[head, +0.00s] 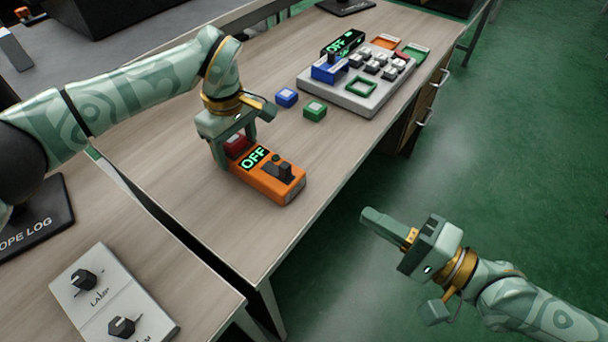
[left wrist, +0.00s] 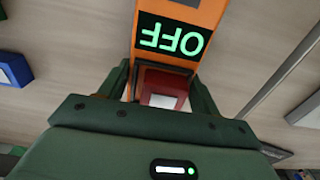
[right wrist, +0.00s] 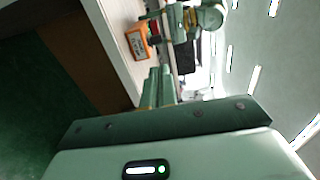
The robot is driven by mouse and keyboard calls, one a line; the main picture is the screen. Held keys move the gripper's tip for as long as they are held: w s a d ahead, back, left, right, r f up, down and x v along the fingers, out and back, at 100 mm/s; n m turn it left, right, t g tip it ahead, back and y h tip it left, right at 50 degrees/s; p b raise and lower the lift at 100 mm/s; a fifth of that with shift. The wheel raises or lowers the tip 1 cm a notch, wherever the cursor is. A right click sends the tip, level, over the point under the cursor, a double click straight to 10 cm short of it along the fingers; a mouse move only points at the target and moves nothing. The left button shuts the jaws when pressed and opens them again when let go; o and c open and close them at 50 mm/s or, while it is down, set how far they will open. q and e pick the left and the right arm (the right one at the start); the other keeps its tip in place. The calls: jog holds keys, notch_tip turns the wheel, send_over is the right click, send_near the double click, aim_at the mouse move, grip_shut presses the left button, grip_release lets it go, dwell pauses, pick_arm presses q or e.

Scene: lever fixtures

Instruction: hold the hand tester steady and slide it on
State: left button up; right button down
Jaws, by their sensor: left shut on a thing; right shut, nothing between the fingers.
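The orange hand tester (head: 272,187) lies on the wooden table near its front edge. Its display (head: 255,158) reads OFF, and a dark slider knob (head: 284,171) stands on its right part. My left gripper (head: 232,150) is shut on the tester's left end, fingers on either side, beside a red block-like part (head: 237,146). In the left wrist view the tester (left wrist: 178,60) runs up between the fingers and shows OFF upside down. My right gripper (head: 385,222) is shut and empty, off the table over the green floor. The tester also shows small in the right wrist view (right wrist: 138,42).
A blue block (head: 287,97) and a green block (head: 315,109) lie behind the tester. A grey panel (head: 350,95) with keys and an OFF display stands further back. A white knob panel (head: 113,296) sits front left. Open space separates the right gripper from the table.

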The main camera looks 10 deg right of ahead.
aim_at(289, 170)
jog(key=shift+w+a, duration=0.1)
jog(key=x, duration=1.3)
jog(key=shift+w+a+f, duration=0.15)
jog(key=shift+w+a, duration=0.1)
jog(key=shift+w, duration=0.05)
jog(key=x, duration=0.4)
jog(key=shift+w+a, duration=0.1)
jog(key=shift+w, duration=0.05)
pick_arm(q)
jog(key=shift+d, duration=0.1)
jog(key=shift+s, duration=0.1)
pick_arm(e)
jog(key=shift+s+d, duration=0.25)
jog(key=shift+s, duration=0.05)
jog(key=v, duration=1.3)
jog(key=shift+d, duration=0.15)
